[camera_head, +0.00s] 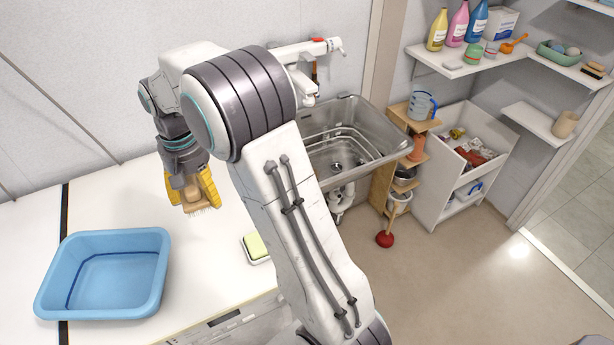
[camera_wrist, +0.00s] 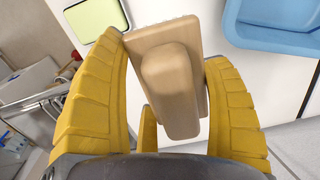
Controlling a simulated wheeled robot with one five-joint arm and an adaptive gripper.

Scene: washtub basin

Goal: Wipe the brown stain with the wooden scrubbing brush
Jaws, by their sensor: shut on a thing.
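My gripper (camera_head: 192,190) has yellow fingers and is shut on the wooden scrubbing brush (camera_head: 194,204). In the wrist view the brush (camera_wrist: 168,80) lies between the two yellow fingers (camera_wrist: 170,100), its light wooden back and raised handle facing the camera. In the head view its bristles point down, over the white countertop (camera_head: 120,205). I cannot tell whether the bristles touch the countertop. No brown stain shows in either view; the brush and my arm hide part of the countertop.
A blue basin (camera_head: 151,236) stands on the countertop at the left. A yellow-green sponge (camera_head: 256,245) in a white dish lies right of the brush, by my arm. A metal sink (camera_head: 378,150) is behind my arm. Shelves with bottles (camera_head: 438,30) are at the right.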

